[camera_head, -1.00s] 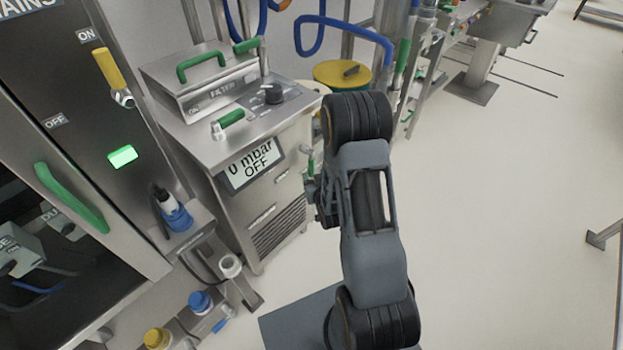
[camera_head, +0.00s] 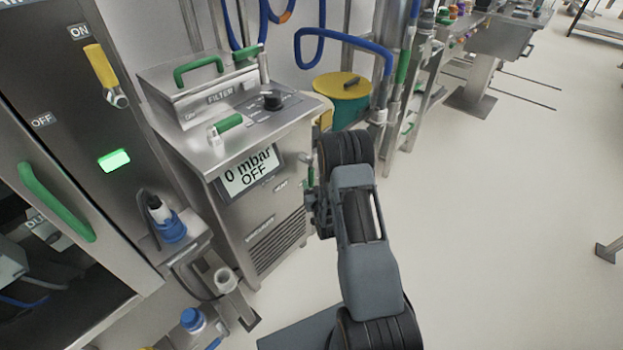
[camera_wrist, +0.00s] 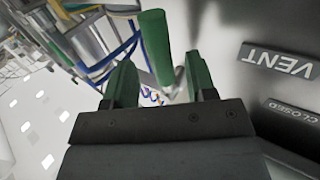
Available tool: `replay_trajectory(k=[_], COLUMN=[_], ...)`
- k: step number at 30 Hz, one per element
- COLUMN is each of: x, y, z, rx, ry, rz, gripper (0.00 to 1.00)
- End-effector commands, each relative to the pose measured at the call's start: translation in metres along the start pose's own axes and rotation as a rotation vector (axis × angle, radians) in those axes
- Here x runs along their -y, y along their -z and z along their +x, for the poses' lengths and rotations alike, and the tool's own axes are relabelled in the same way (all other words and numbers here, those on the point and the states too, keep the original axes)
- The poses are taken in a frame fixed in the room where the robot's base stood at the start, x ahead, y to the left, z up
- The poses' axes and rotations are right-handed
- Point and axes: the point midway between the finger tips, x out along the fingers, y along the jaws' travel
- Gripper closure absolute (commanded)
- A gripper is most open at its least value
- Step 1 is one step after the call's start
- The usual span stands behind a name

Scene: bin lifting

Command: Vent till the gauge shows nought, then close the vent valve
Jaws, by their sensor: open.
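The gauge display (camera_head: 249,172) on the front of the steel cabinet reads "0 mbar" and "OFF". The vent valve's green handle (camera_wrist: 157,45) shows in the wrist view, beside an upside-down "VENT" label (camera_wrist: 278,60) and a "CLOSED" label (camera_wrist: 297,115). In the head view a small part of a green handle (camera_head: 310,171) shows at the cabinet's right edge, mostly hidden by my arm. My gripper (camera_wrist: 162,78) is open, with its two green fingers on either side of the handle's lower end in the picture. I cannot tell whether they touch it. The valve's body is hidden.
The cabinet top carries a filter box (camera_head: 196,95), a black knob (camera_head: 272,100) and another green-handled valve (camera_head: 228,124). A blue hose (camera_head: 345,38) and a yellow-lidded green drum (camera_head: 343,88) stand behind. Open floor (camera_head: 500,220) lies to the right.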

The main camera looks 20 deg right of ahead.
Motion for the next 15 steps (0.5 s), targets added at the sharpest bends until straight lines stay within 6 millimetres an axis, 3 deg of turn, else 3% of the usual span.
replay_trajectory(k=[6,15], x=[0.000,0.000], y=[-0.001,0.000], z=[0.026,0.038], rx=[-0.001,0.001], ry=[0.000,0.000], rz=[0.000,0.000], gripper=[0.49,0.49])
